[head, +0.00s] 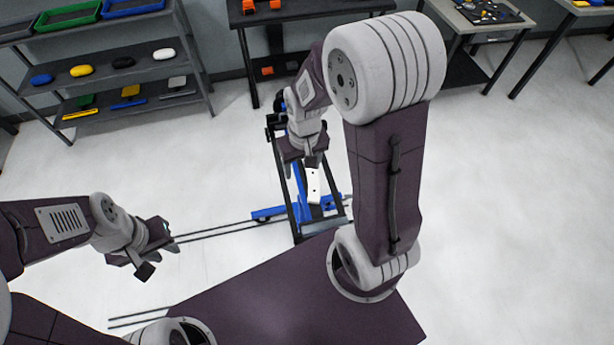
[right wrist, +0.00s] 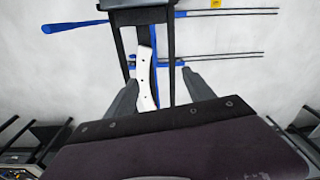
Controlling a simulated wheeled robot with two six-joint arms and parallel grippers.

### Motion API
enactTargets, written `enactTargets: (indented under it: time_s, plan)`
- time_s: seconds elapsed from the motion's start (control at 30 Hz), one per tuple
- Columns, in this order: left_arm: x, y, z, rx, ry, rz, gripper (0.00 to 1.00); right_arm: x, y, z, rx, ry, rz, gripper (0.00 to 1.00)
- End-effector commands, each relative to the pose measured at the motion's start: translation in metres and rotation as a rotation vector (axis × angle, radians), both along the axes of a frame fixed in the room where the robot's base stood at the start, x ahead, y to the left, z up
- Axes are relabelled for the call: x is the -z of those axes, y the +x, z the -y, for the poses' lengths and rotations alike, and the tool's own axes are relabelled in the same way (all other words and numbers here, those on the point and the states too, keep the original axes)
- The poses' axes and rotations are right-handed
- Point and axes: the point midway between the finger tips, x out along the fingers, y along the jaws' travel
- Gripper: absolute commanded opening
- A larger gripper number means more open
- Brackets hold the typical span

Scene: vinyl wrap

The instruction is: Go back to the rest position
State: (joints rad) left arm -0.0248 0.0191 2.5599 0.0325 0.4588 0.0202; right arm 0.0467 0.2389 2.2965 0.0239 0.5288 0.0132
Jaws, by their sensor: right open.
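My right gripper (head: 305,168) is open in the head view, above the stand at the centre. A white panel with small dark holes (head: 313,186) shows just below its fingers. In the right wrist view the panel (right wrist: 147,80) shows between the spread fingers of the right gripper (right wrist: 160,95), with a gap to each finger; its lower end is hidden by the gripper body. My left gripper (head: 158,258) hangs over the floor at the left, its fingers apart with nothing seen between them.
A black and blue wheeled stand (head: 268,212) is under my right gripper. A shelf rack (head: 115,75) with trays and coloured items stands at back left. A dark table (head: 300,15) and a grey table (head: 475,22) line the back. The floor at right is clear.

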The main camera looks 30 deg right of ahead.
Motion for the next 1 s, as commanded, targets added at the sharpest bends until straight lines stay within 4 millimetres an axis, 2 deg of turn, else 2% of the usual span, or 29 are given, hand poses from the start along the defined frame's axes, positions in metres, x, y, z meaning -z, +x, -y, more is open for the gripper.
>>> enactTargets:
  time_s: [0.03,0.1,0.17,0.27,0.47,0.57,0.8,0.87,1.0]
  plan:
    - [0.0,0.0,0.0,0.0,0.0,0.0,0.28,-0.006,-0.022,-0.009,-0.023,0.001,0.012,0.62]
    - [0.0,0.0,0.0,0.0,0.0,0.0,0.28,-0.008,-0.045,-0.016,-0.044,0.002,0.022,0.62]
    - [0.0,0.0,0.0,0.0,0.0,0.0,0.28,-0.009,-0.057,-0.019,-0.054,0.003,0.028,0.62]
    - [0.0,0.0,0.0,0.0,0.0,0.0,0.28,-0.009,-0.064,-0.02,-0.058,0.003,0.028,0.62]
    - [0.001,0.0,0.0,0.0,0.0,0.0,0.28,-0.008,-0.064,-0.02,-0.057,0.004,0.027,0.62]
    - [0.017,0.0,0.0,0.0,0.0,0.0,0.28,0.008,-0.063,-0.02,-0.056,0.004,0.026,0.62]
    - [0.104,0.0,0.0,0.0,0.0,-0.001,0.28,0.095,-0.064,-0.02,-0.056,0.004,0.026,0.62]
    - [0.113,-0.001,0.0,0.0,0.0,-0.001,0.28,0.104,-0.064,-0.02,-0.056,0.004,0.026,0.62]
    - [0.104,0.0,0.0,0.0,0.0,0.0,0.28,0.096,-0.063,-0.02,-0.056,0.004,0.026,0.62]
